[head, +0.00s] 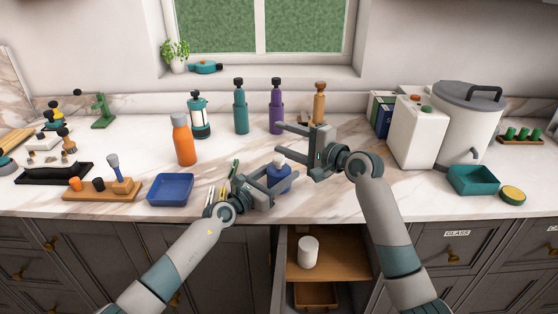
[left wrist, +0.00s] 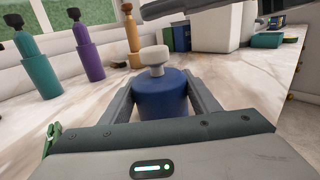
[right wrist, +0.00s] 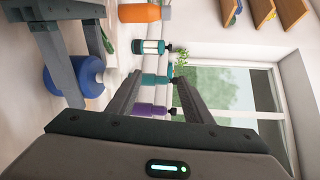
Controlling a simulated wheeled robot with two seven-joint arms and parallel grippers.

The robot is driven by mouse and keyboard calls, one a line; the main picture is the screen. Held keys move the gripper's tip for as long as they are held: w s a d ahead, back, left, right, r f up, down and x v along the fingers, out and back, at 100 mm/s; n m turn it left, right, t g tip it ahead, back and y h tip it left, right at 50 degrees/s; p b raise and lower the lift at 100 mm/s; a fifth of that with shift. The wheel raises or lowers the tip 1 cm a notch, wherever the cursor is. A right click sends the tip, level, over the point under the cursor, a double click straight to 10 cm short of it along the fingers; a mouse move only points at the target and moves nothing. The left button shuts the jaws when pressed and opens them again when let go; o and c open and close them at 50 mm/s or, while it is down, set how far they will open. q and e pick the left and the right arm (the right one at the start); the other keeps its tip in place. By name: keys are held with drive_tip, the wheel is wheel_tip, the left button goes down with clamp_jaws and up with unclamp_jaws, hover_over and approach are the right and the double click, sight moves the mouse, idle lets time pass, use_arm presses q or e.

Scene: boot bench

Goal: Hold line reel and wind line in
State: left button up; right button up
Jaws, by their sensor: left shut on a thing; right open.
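The line reel looks like a blue cylinder (left wrist: 162,98) with a white knob on top (left wrist: 154,55). In the left wrist view it stands between the fingers of my left gripper (left wrist: 160,105), which is shut on it. In the head view the blue reel (head: 279,178) is near the counter's front edge, partly hidden by my left gripper (head: 272,190). My right gripper (head: 280,150) is open and empty, above and just behind the reel in the head view. The right wrist view also shows the blue reel (right wrist: 88,76), partly covered by my left gripper's finger. No line is clearly visible.
An orange bottle (head: 184,142) and a blue tray (head: 171,189) stand left of the reel. Teal (head: 240,110), purple (head: 276,110) and orange-brown (head: 319,105) bottles line the back. A white box (head: 417,135) and teal bin (head: 473,181) are right. An open drawer (head: 335,258) lies below the edge.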

drive_tip(key=d+m+g+y, duration=0.1)
drive_tip(key=d+m, duration=0.1)
drive_tip(key=m, duration=0.1)
drive_tip(key=m+g+y, duration=0.4)
drive_tip(key=m, duration=0.5)
approach(279, 158)
drive_tip(key=d, duration=0.2)
drive_tip(key=shift+s+f, duration=0.2)
drive_tip(key=shift+f, duration=0.15)
drive_tip(key=shift+a, duration=0.1)
drive_tip(key=x, duration=1.2)
drive_tip(key=shift+f, duration=0.1)
drive_tip(key=c, duration=1.1)
